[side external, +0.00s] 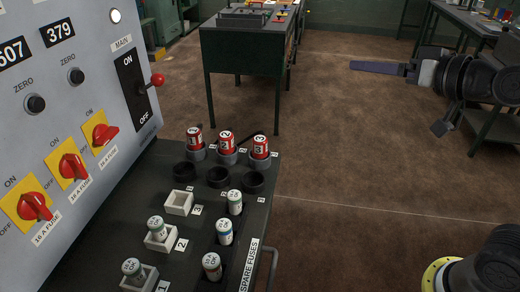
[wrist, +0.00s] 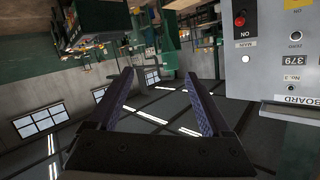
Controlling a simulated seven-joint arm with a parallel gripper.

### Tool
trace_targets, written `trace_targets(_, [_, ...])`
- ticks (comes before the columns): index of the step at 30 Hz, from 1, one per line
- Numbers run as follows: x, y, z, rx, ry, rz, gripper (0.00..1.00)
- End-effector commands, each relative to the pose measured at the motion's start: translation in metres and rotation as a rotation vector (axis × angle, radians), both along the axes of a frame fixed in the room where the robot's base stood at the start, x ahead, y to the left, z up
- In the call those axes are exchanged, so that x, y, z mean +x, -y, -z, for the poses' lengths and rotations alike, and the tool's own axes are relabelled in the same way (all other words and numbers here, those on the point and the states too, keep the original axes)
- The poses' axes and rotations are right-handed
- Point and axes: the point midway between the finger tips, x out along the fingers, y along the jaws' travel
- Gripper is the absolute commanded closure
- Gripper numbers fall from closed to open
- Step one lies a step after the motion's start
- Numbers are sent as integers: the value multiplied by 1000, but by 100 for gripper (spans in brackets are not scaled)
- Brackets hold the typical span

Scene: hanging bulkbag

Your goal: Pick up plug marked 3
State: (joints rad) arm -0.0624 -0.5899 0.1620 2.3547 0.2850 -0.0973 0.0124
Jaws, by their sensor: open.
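Three red plugs stand upright in a row in round grey holders near the far end of the dark shelf. The right one (side external: 261,146) appears to be marked 3. The middle one (side external: 227,142) looks marked 2 and the left one (side external: 195,138) marked 1. My gripper (side external: 355,66) is at the upper right of the side view, well apart from the plugs and pointing left. In the wrist view its two fingers (wrist: 159,77) are spread with nothing between them. No plug can be made out in the wrist view.
Empty black round sockets (side external: 218,177) lie in front of the plugs. White-green fuses (side external: 235,202) and white square holders (side external: 179,203) are nearer. The grey control panel (side external: 60,110) with a red-knobbed lever (side external: 157,80) rises at left. The floor right of the shelf is open.

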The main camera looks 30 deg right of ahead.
Motion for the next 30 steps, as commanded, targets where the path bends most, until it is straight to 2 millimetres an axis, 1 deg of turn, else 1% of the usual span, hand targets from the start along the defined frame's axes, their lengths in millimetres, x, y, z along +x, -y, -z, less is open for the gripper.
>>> trace_targets(1, [18, -2, -1, 25, 40, 18, 17])
trace_targets(3, [41, -2, -5, 56, 106, 53, 17])
trace_targets(6, [70, -2, -3, 89, 188, 111, 17])
trace_targets(8, [87, -4, 4, 100, 229, 148, 17])
trace_targets(11, [109, -8, 24, 101, 288, 212, 17])
trace_targets(12, [116, -11, 34, 94, 311, 238, 17])
trace_targets(14, [125, -17, 52, 74, 338, 274, 17])
trace_targets(15, [129, -23, 68, 54, 352, 295, 17])
trace_targets(17, [132, -33, 94, 13, 372, 321, 17])
trace_targets(18, [132, -41, 112, -20, 383, 332, 17])
trace_targets(20, [129, -54, 141, -73, 391, 338, 17])
trace_targets(21, [126, -63, 160, -110, 390, 333, 17])
trace_targets(23, [119, -76, 190, -164, 378, 316, 17])
trace_targets(24, [114, -85, 210, -197, 360, 296, 17])
trace_targets(27, [101, -104, 256, -259, 294, 238, 17])
trace_targets(30, [90, -118, 284, -298, 250, 181, 17])
